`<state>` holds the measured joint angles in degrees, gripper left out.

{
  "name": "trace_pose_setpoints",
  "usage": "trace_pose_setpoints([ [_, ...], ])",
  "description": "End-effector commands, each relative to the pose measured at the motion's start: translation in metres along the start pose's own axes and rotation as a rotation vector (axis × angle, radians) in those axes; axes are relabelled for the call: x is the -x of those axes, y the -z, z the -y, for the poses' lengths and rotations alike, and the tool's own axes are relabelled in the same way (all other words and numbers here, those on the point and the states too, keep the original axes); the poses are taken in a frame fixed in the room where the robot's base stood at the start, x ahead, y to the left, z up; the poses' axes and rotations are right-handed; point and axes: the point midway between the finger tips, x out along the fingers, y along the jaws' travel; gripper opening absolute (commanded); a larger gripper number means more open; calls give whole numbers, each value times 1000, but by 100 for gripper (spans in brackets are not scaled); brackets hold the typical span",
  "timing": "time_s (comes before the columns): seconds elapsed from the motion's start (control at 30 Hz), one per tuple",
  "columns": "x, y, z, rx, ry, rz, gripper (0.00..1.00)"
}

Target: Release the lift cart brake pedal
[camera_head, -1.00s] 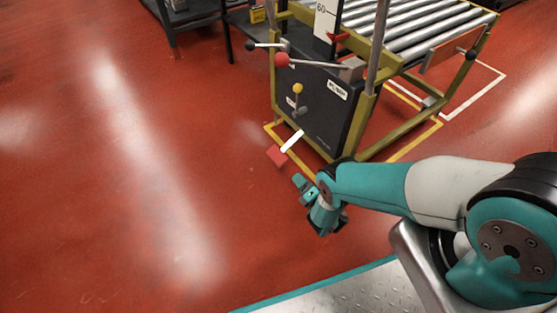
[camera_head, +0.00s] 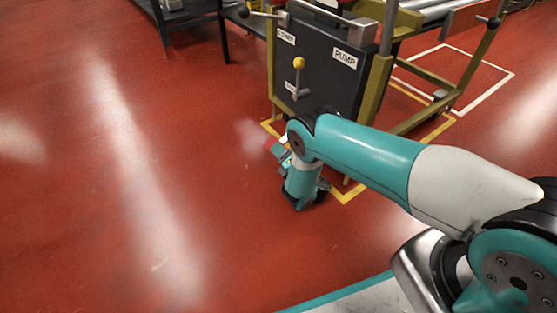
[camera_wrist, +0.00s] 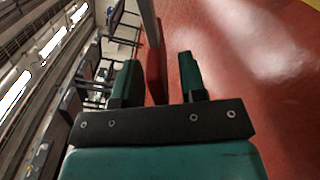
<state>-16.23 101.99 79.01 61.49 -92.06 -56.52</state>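The lift cart (camera_head: 327,75) stands at the upper middle of the head view, with a dark panel facing me. Its brake pedal shows in the wrist view as a dark red pad (camera_wrist: 156,76) on a grey bar (camera_wrist: 148,22). My gripper (camera_wrist: 159,60) is open, one finger on each side of the pad in that picture. Floor shows between the pad and the right finger; I cannot tell whether the pad touches either finger. In the head view my arm and gripper (camera_head: 281,151) are low in front of the cart and hide most of the pedal.
The panel carries a yellow-knobbed lever (camera_head: 299,64) and a label reading PUMP (camera_head: 345,58). Yellow floor tape (camera_head: 350,194) runs around the cart's foot. A dark table (camera_head: 226,32) stands behind at left. The red floor at left is clear.

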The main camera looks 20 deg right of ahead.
Motion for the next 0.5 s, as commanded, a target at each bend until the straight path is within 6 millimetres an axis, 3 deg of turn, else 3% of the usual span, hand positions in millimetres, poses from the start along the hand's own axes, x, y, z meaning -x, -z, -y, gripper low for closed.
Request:
trace_pose_setpoints([
  [0.07,-4,4,6,1,-1,0,38],
  [0.5,-12,0,-1,1,0,1,38],
])
